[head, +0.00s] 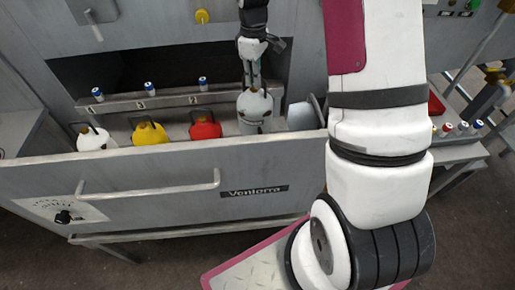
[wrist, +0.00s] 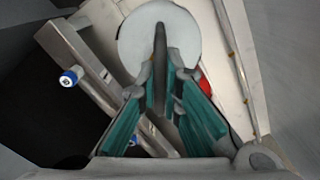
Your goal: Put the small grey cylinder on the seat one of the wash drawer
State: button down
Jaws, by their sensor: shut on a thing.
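A small pale grey cylinder (head: 254,107) with a dark handle on top is at the right part of the wash drawer (head: 130,170) in the head view. My gripper (head: 251,80) points down and is shut on its handle. In the wrist view the cylinder's round pale top (wrist: 135,42) lies beyond my gripper (wrist: 168,72), with the teal finger pads on both sides of the dark handle. The drawer's front wall hides the cylinder's base, so I cannot tell whether it touches the drawer floor.
White (head: 95,138), yellow (head: 149,132) and red (head: 206,127) handled pieces stand in a row in the drawer, left of the held cylinder. Small blue-and-white pegs (head: 150,88) line the rail behind. A grey piece (head: 302,116) is just right. My arm covers the right side.

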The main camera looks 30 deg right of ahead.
aim_at(263, 104)
jog(key=shift+w+d+f+n+b, duration=0.2)
jog(key=shift+d+f+n+b, duration=0.15)
jog(key=shift+n+b, duration=0.25)
jog(key=shift+w+d+f+n+b, duration=0.2)
jog(key=shift+d+n+b, duration=0.15)
jog(key=shift+n+b, duration=0.2)
jog(key=n+b, duration=0.1)
jog(key=d+n+b, duration=0.1)
jog(key=f+n+b, duration=0.1)
jog(key=shift+s+d+n, duration=0.25)
jog(key=shift+s+d, duration=0.05)
jog(key=shift+d, duration=0.05)
jog(key=shift+f, duration=4.95)
jog(key=c, duration=1.8)
grip_release()
jog(key=shift+s+f, duration=0.1)
jog(key=shift+f, duration=0.05)
jog(key=shift+o, duration=0.2)
